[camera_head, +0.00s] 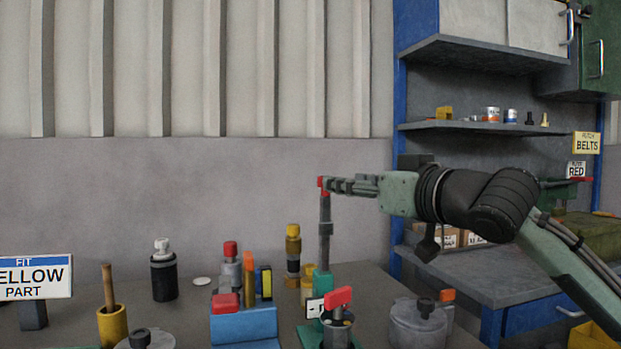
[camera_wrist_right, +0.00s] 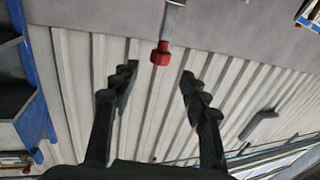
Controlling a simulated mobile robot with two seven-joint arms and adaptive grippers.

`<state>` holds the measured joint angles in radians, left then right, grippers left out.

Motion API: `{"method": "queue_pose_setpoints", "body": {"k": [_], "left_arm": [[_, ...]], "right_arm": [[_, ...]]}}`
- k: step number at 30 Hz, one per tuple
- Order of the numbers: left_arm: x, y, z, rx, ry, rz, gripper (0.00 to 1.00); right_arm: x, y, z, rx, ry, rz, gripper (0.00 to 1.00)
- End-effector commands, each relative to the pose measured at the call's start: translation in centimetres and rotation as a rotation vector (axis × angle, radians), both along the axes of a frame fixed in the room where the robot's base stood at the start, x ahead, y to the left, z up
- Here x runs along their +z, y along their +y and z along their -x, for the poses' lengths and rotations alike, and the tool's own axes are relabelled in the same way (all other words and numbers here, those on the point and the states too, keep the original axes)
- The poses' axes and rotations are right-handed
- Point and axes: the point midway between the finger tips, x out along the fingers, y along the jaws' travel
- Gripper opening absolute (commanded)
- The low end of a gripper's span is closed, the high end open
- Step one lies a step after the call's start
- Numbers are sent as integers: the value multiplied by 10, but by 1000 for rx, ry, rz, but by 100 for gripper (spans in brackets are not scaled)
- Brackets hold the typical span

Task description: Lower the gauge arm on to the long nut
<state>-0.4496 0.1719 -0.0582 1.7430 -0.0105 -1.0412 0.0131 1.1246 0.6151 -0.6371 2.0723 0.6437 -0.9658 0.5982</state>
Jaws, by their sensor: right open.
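The gauge arm (camera_head: 325,235) is a dark grey bar standing upright from a green post (camera_head: 322,282) on the table, with a red tip at its top. My right gripper (camera_head: 336,185) is level with that tip, its fingers pointing left and very close to it. In the right wrist view the red tip (camera_wrist_right: 160,54) appears between the lines of the two open fingers (camera_wrist_right: 158,84), with nothing gripped. I cannot make out the long nut for certain; a metal cylinder with a red handle (camera_head: 338,297) stands in front of the post. My left gripper is out of view.
A blue block (camera_head: 244,325) and several coloured cylinders stand left of the gauge. A grey lidded pot (camera_head: 418,325) stands to its right. A yellow cup (camera_head: 112,325) and a sign (camera_head: 36,277) are far left. Blue-framed shelves (camera_head: 480,125) rise behind my right arm.

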Motion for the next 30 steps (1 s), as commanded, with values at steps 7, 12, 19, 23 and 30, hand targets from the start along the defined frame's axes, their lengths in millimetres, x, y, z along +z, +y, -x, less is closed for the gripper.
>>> {"method": "queue_pose_setpoints", "body": {"k": [7,12,19,23,30], "left_arm": [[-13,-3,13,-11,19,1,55],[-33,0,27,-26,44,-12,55],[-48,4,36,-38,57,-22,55],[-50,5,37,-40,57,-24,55],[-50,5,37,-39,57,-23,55]], "right_arm": [[2,12,-18,0,1,-1,46],[2,27,-42,0,0,0,46],[1,41,-63,-1,0,0,46],[0,43,-66,0,-1,0,46],[0,42,-66,0,-1,0,40]]}}
